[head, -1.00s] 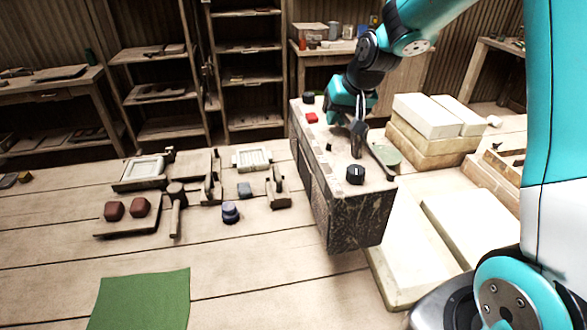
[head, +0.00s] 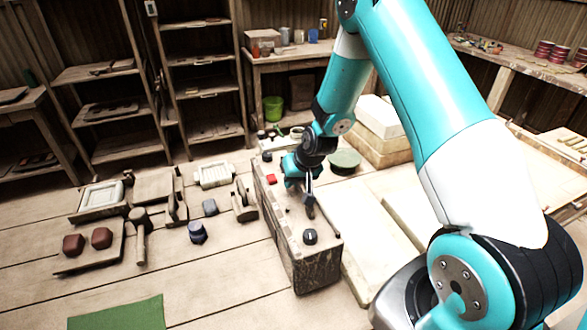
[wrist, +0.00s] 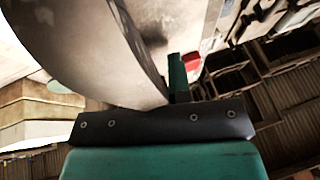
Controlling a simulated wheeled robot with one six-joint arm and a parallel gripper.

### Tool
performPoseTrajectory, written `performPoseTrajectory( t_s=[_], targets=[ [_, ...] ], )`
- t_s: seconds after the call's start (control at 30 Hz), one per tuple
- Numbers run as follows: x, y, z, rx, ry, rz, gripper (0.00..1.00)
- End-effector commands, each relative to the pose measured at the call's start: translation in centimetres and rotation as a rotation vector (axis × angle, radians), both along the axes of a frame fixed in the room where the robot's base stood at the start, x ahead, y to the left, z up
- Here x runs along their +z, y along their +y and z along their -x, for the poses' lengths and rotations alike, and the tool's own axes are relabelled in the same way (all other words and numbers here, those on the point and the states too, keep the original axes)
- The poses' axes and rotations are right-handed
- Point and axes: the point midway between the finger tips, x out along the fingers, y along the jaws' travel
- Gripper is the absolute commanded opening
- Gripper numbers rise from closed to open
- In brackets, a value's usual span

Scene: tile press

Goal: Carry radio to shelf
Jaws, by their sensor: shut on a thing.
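The radio (head: 318,268) looks like a long, worn dark box with a pale top, black knobs and a red button. It is right of the middle in the head view. My gripper (head: 309,203) is over its top and shut on a dark upright part there, seemingly its handle. The fingertips are small in the head view. In the wrist view a large grey curved surface hides most of the grip, and a red spot shows beyond. I cannot tell whether the radio's base touches the bench. Two open shelf units, left (head: 103,75) and right (head: 200,83), stand at the back.
Tools and a mallet (head: 140,240) lie left of the radio, with a green cloth (head: 118,314) in front. Pale slabs (head: 340,230) lie close on its right. A green dish (head: 344,159) is behind. A table (head: 262,58) with jars stands at the back.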

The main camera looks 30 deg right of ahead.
Motion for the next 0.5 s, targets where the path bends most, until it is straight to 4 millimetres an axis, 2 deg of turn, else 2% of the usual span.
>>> performPoseTrajectory(
  t_s=[0.3,0.5],
  targets=[
    [-3.2,0.1,-0.1,0.001,-0.001,-0.002,0.0],
    [-3.6,0.1,-0.1,0.001,-0.004,-0.001,0.0]
  ],
)
